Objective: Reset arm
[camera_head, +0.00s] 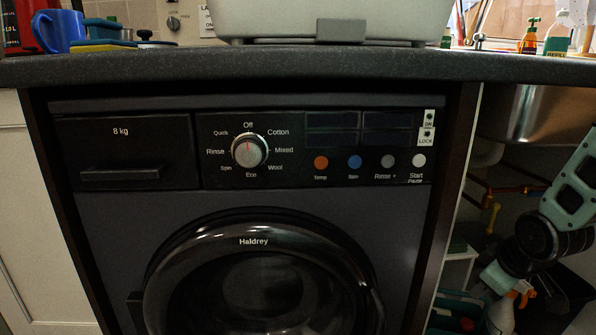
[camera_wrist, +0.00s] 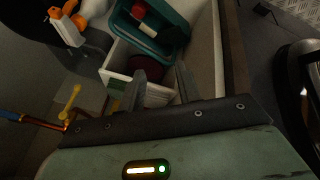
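My arm shows at the right of the head view, bent down in front of the open space under the sink. In the wrist view my gripper (camera_wrist: 161,78) points into that space. Its two grey fingers stand apart with nothing visible between them, beside a white box-like holder (camera_wrist: 118,78) and a teal crate (camera_wrist: 122,24). In the head view the finger ends are hard to make out among the things under the sink.
The washing machine (camera_head: 120,230) stands left of my arm, its round door (camera_head: 255,240) shut. The dark worktop (camera_head: 300,65) runs above. Under the sink are a spray bottle (camera_head: 502,316), a yellow valve (camera_head: 492,215) and copper pipes. A steel sink bowl (camera_head: 540,115) hangs above.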

